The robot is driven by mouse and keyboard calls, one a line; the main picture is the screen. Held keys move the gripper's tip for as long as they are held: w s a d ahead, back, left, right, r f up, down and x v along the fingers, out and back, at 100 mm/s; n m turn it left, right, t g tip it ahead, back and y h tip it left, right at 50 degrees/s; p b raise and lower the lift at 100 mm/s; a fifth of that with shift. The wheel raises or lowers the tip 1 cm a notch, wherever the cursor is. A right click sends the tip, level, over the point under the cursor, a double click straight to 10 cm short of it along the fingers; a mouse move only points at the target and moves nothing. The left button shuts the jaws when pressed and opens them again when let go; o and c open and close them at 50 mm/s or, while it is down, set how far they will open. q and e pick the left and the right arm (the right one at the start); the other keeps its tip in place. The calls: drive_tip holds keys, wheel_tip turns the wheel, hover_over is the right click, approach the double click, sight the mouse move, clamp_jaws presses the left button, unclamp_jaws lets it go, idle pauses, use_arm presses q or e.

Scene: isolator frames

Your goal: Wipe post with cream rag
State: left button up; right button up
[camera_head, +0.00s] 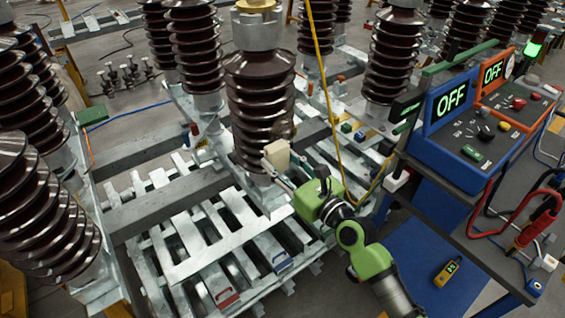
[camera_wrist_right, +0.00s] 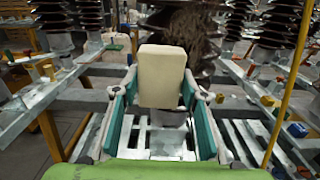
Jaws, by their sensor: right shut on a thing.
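The post (camera_head: 262,110) is a brown ribbed insulator with a grey metal cap, upright in the middle of the head view. In the right wrist view a ribbed post (camera_wrist_right: 190,40) with a greyish-brown smudged patch stands behind the rag. The cream rag (camera_head: 277,154) is a block-like pad; it also shows in the right wrist view (camera_wrist_right: 162,75). My right gripper (camera_head: 272,168) is shut on the rag and holds it at the lower right side of the post. I cannot tell whether the rag touches the post. My left gripper is not in view.
Other brown ribbed posts (camera_head: 40,205) stand at the left and behind. A slatted metal frame (camera_head: 190,235) lies below. A yellow cable (camera_head: 325,90) hangs right of the post. At the right a cart carries a blue OFF box (camera_head: 450,100) and an orange OFF box (camera_head: 495,75).

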drive_tip(key=shift+x, duration=1)
idle(0.3)
drive_tip(key=shift+d, duration=0.1)
